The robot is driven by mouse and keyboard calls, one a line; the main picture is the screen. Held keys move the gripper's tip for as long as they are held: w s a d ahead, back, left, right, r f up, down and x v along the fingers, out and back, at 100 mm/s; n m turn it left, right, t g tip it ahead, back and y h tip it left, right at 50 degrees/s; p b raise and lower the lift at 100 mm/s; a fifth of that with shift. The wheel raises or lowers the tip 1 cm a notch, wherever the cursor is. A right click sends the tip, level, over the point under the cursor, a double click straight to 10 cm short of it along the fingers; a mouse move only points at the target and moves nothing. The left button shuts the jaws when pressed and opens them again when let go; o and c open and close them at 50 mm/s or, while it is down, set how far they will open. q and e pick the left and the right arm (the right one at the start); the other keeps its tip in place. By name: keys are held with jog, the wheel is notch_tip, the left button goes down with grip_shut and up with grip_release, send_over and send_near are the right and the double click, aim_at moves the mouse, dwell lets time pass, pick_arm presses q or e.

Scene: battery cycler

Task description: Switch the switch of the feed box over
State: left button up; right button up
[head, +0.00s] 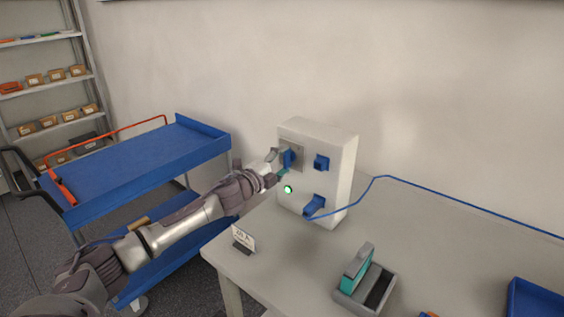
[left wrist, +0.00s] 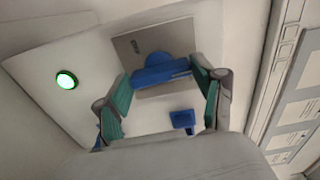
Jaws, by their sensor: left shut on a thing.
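The feed box (head: 347,165) is a white box standing on the grey table, close to the wall. Its switch (head: 288,158) is a blue handle on a grey plate, high on the front face. In the left wrist view the switch handle (left wrist: 160,72) lies crosswise between the fingertips. My left gripper (head: 276,163) reaches the switch from the left and is shut on the handle; its teal pads show at both ends of the handle in the left wrist view (left wrist: 163,75). A green lamp (head: 288,189) glows below the switch. My right gripper is out of view.
The box also bears a blue socket (head: 321,163) and a blue plug (head: 315,205) with a cable along the table. A small sign (head: 243,239), a grey holder with a teal part (head: 365,285) and a blue bin (head: 535,300) stand on the table. A blue cart (head: 150,160) is at left.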

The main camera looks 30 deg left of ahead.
pick_arm(q)
jog(key=shift+f+m, duration=0.1)
jog(key=shift+m, duration=0.4)
jog(key=o, duration=1.1)
jog(key=shift+o, duration=0.2)
jog(key=s, duration=1.2)
jog(key=shift+a, duration=0.45)
